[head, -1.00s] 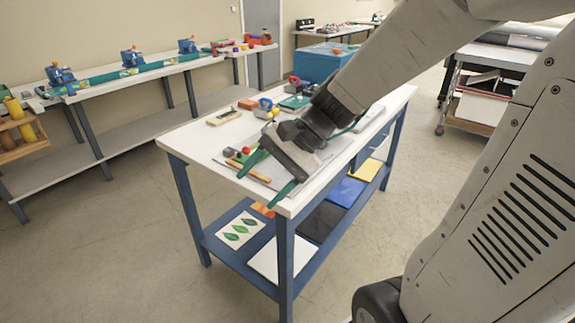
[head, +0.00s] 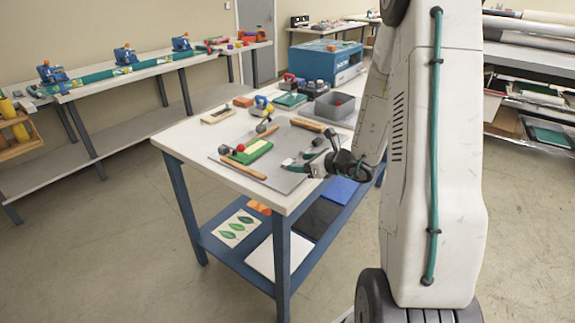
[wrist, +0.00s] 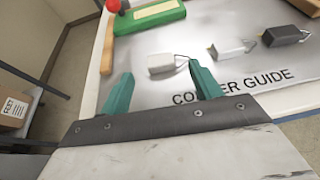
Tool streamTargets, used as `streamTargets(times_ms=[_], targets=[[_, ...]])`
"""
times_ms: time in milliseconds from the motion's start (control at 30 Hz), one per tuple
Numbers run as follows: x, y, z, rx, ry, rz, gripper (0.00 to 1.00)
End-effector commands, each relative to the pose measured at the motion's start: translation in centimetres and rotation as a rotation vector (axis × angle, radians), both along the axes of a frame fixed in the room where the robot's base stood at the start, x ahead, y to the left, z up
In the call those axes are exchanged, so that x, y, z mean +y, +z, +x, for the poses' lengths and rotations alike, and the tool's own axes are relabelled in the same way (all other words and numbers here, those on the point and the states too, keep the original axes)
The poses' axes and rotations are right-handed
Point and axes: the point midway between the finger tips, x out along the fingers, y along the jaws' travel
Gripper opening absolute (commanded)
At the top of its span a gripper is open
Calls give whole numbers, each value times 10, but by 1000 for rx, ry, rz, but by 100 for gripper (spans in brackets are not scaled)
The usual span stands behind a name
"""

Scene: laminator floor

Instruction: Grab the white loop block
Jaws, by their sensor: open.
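A white loop block (wrist: 161,63) with a thin wire loop at its right end lies on the grey metal sheet (wrist: 215,20) in the wrist view. My gripper (wrist: 160,73) is open with its teal fingers apart. The block shows between and just beyond the fingertips; I cannot tell how high the fingers are above it. A pale grey block (wrist: 230,49) and a dark grey block (wrist: 284,36), each with a loop, lie to its right. In the head view my gripper (head: 297,163) is low over the sheet's right part, where the white block is hard to make out.
A green block with a cream top (wrist: 150,13), a wooden-handled tool (wrist: 107,45) and a red ball (wrist: 113,6) lie beyond and left. Printed lettering (wrist: 235,88) is at the sheet's near edge.

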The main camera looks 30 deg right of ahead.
Motion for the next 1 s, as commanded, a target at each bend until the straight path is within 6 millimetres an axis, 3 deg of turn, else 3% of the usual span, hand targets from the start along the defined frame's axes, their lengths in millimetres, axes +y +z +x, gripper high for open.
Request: streamTargets(times_ms=[300,567,733,1000], targets=[[12,-17,38,1,4,-1,64],[13,-19,43,0,2,-1,64],[13,-19,43,0,2,-1,19],[13,-18,43,0,2,-1,16]])
